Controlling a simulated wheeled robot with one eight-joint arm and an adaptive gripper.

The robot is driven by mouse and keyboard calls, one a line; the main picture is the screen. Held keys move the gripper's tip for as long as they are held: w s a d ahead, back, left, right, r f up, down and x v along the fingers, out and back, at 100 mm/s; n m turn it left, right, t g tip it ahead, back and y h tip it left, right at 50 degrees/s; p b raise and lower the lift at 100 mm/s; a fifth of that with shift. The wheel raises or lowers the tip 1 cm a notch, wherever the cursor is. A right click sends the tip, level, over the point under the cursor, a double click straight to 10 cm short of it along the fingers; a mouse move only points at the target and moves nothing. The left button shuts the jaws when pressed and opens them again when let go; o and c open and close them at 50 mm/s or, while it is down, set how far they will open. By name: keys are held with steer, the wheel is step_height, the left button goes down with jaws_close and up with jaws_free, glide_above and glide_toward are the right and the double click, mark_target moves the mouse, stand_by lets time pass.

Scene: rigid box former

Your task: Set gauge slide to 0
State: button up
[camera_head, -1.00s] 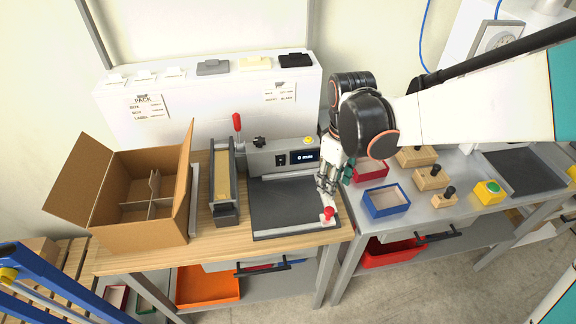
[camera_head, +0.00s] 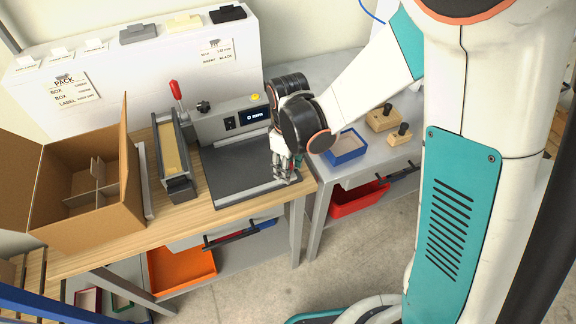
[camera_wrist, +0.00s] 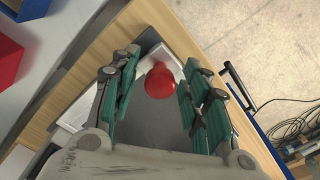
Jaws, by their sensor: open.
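A round red knob (camera_wrist: 160,82) shows in the wrist view between the two green-padded fingers of my gripper (camera_wrist: 158,95). The fingers are open, with a gap on each side of the knob. In the head view my gripper (camera_head: 286,172) points down at the right front edge of the dark flat plate (camera_head: 235,172) of the machine, and hides the knob there. The machine's grey body (camera_head: 222,122) stands behind the plate, with a small lit display (camera_head: 255,116) whose text is too small to read. No slide scale is readable.
A lever with a red handle (camera_head: 175,90) stands left of the plate beside a narrow trough (camera_head: 176,150). An open cardboard box (camera_head: 120,190) is at the left. A blue tray (camera_head: 346,148) and wooden blocks (camera_head: 382,119) lie on the right-hand bench.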

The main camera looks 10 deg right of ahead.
jaws_close()
steer(key=s+a, duration=0.1)
steer(key=a, duration=0.5)
steer(key=s+a+b, duration=0.1)
steer(key=s+a, duration=0.1)
steer(key=a, duration=0.4)
steer(key=s+a, duration=0.2)
steer(key=a, duration=0.4)
steer(key=shift+s+a, duration=0.2)
steer(key=shift+a, duration=0.3)
steer(key=shift+r, duration=0.1)
jaws_free()
steer(key=shift+s+a, duration=0.1)
steer(key=shift+a, duration=0.3)
steer(key=shift+d, duration=0.2)
